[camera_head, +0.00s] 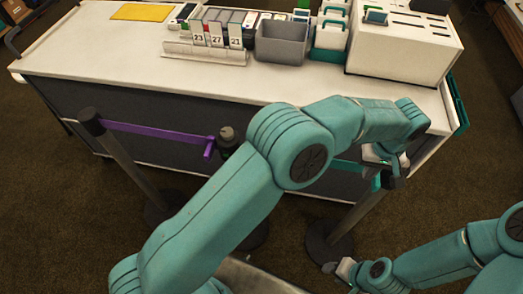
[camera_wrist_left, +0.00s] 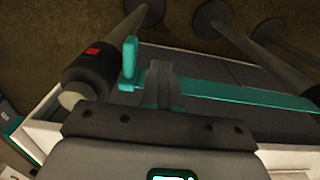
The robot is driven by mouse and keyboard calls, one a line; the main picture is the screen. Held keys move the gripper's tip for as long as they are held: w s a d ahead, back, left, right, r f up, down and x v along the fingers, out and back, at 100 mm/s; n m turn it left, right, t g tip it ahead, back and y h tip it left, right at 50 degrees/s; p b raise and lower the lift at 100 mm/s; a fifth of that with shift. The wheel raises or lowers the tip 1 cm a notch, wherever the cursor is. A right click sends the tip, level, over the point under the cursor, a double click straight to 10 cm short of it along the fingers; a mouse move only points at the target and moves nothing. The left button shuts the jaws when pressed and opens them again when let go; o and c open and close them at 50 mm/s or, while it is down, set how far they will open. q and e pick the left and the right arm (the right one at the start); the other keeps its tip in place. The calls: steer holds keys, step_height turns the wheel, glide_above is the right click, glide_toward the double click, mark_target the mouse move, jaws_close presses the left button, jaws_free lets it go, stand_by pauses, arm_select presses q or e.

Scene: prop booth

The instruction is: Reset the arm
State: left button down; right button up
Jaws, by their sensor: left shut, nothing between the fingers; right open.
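My left arm reaches in from the left across the middle of the head view. Its gripper (camera_head: 378,158) is beside the top of the right-hand post (camera_head: 352,218). In the left wrist view, the gripper's fingers (camera_wrist_left: 160,88) are shut with nothing between them. They are close to the end piece (camera_wrist_left: 130,58) of a teal belt (camera_wrist_left: 235,95) at the dark post head (camera_wrist_left: 90,66); I cannot tell whether they touch. My right gripper (camera_head: 343,268) is low at the right of the head view, apart from the posts, open and small in view.
A purple belt (camera_head: 150,131) runs from the left post (camera_head: 118,158) to a middle post, partly hidden by my arm. Behind stands a white-topped cart (camera_head: 110,50) with a grey bin (camera_head: 282,42), number cards (camera_head: 215,40) and a white slotted box (camera_head: 405,45). Brown carpet is clear at left.

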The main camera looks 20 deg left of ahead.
arm_select(q)
steer(key=shift+r+p, duration=0.3)
steer(key=shift+r, duration=0.65)
steer(key=s+a+f+m+g+h, duration=0.1)
steer(key=s+a+f+h, duration=0.1)
steer(key=s+a+f, duration=0.35)
steer(key=s+a+f+h, duration=0.1)
steer(key=s+a+f, duration=0.1)
steer(key=a+f, duration=0.6)
steer(key=s+a+f, duration=0.2)
steer(key=s+a, duration=0.2)
steer(key=s, duration=0.4)
steer(key=s+a+f+t+h, duration=0.1)
steer(key=s+a+f, duration=0.2)
steer(key=s, duration=0.5)
steer(key=shift+a+f+t, duration=0.3)
steer(key=shift+a+f, duration=0.05)
steer(key=shift+a, duration=0.05)
